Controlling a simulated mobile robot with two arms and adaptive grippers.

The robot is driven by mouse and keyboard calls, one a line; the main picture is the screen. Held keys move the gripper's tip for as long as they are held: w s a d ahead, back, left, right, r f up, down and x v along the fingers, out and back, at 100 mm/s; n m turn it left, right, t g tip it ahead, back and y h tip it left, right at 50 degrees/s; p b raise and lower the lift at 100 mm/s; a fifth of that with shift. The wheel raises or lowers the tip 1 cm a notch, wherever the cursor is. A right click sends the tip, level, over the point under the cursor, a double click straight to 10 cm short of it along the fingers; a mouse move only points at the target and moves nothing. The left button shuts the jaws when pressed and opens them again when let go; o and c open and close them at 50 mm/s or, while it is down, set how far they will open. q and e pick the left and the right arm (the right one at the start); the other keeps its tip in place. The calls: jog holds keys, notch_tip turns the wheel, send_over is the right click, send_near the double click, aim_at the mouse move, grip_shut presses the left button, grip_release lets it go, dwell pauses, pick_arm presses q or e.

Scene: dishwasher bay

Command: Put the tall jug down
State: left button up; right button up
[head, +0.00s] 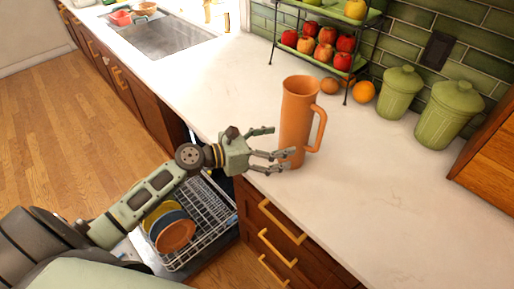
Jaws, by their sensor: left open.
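The tall jug (297,118) is orange, with a handle on its right side. It stands upright on the white countertop (385,195), near the front edge above the drawers. My left gripper (277,146) is open at the left side of the jug, with its fingers pointing right toward the jug's body. The lower finger reaches the jug's lower part; I cannot tell whether it touches. My right gripper does not show.
The open dishwasher rack (212,212) holds several plates (176,236) below my left arm. A fruit stand (318,48), an orange (363,92) and two green canisters (448,112) stand behind the jug. The counter to the right is clear. A sink (160,36) lies far left.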

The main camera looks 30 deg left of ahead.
pick_arm(q)
jog(key=b+v, duration=0.1)
jog(key=v, duration=0.8)
jog(key=shift+b, duration=0.4)
